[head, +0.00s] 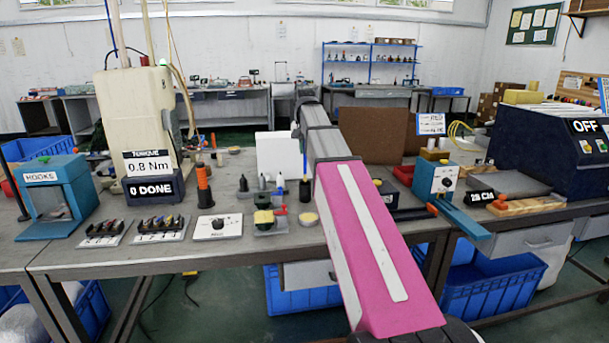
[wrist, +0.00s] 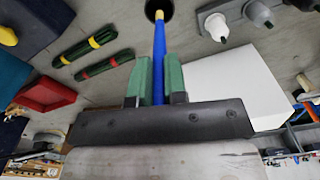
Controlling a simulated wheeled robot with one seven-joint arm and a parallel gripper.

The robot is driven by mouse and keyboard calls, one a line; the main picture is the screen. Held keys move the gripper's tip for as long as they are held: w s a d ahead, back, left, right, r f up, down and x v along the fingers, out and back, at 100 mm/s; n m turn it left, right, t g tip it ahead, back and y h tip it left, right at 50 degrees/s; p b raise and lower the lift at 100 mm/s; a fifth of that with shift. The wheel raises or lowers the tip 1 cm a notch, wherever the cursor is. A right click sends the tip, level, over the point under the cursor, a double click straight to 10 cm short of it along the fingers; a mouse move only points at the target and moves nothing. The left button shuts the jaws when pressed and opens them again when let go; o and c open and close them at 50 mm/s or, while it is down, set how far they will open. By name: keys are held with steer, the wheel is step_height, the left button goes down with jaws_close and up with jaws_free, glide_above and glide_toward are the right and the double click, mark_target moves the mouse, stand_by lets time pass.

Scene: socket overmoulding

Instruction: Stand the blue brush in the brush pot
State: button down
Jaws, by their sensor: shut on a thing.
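My gripper (wrist: 160,80) has green fingers shut on the blue handle of the blue brush (wrist: 157,62). The brush points away from me, and its yellow part meets a dark round thing (wrist: 157,8) at the top edge of the wrist view. This looks like the brush pot, a small black upright cylinder (head: 305,191) on the bench in the head view. I cannot tell whether the yellow end is inside it or only in front of it. In the head view my gripper is small and partly hidden by my arm.
Small bottles (head: 271,183) stand left of the black cylinder, near a white panel (head: 278,152).

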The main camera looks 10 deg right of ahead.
mark_target(305, 174)
steer(key=shift+f, duration=3.55)
steer(key=c, duration=1.1)
jaws_free()
steer(key=shift+f, duration=0.1)
steer(key=shift+c, duration=0.2)
step_height(305, 174, up, 11)
steer(key=shift+s+r, duration=0.1)
steer(key=shift+s, duration=0.05)
steer(key=shift+r, duration=0.55)
steer(key=shift+s, duration=0.1)
